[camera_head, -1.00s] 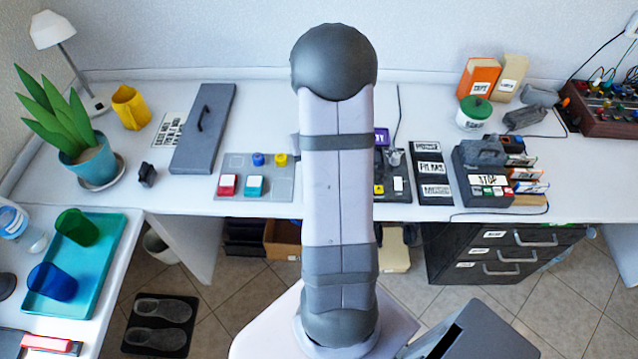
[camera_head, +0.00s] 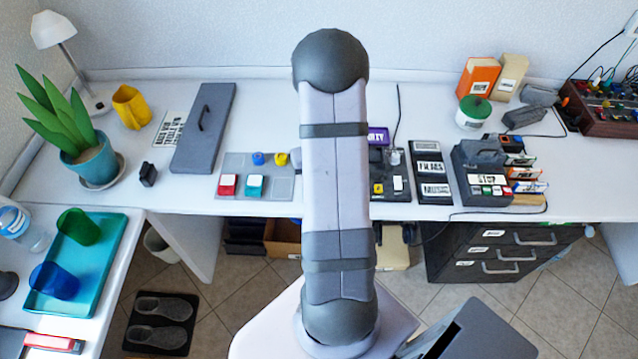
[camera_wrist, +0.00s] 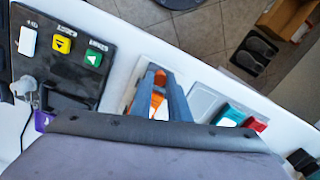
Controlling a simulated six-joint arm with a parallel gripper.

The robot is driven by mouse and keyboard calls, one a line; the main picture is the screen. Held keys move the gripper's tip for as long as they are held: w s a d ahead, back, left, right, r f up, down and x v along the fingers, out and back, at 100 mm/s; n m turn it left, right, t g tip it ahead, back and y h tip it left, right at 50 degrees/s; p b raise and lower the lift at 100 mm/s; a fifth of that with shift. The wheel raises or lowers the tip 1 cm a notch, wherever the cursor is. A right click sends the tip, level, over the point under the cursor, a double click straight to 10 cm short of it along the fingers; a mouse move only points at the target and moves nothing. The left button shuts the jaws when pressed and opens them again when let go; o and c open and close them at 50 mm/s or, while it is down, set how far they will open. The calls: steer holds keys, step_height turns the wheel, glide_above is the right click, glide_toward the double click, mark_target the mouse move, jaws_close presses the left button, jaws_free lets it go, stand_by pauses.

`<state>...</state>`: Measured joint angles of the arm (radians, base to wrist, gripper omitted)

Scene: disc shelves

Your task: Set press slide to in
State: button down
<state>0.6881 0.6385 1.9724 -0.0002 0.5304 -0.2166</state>
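A black control panel (camera_head: 400,178), partly hidden behind my arm in the head view, carries a white part, a yellow button and a purple sign. It also shows in the wrist view (camera_wrist: 88,28), with a white part (camera_wrist: 27,41), a yellow button (camera_wrist: 62,43), a green button (camera_wrist: 93,58) and a grey knob (camera_wrist: 25,85). Labels are too small to read, and I cannot tell which part is the press slide. My gripper (camera_wrist: 157,78) shows blue-grey fingers with orange between them, right of the panel. I cannot tell whether it holds anything; my arm hides it in the head view.
A grey panel with red and teal buttons (camera_head: 230,163) lies left of my arm. A black label board (camera_head: 431,172) and a grey box marked STOP (camera_head: 480,160) stand to the right. A grey handled panel (camera_head: 203,130) lies at left. White desk surface (camera_head: 275,110) is clear behind.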

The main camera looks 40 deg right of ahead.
steer(key=w+d, duration=0.5)
steer(key=shift+w, duration=0.1)
steer(key=shift+w+d+r, duration=0.1)
steer(key=shift+w+d, duration=0.15)
steer(key=shift+d, duration=0.05)
steer(key=c, duration=1.7)
jaws_free()
steer(key=shift+d, duration=0.1)
steer(key=shift+o, duration=0.2)
step_height(320, 180, up, 7)
steer(key=b, duration=0.1)
steer(key=shift+b, duration=0.4)
steer(key=shift+r, duration=0.1)
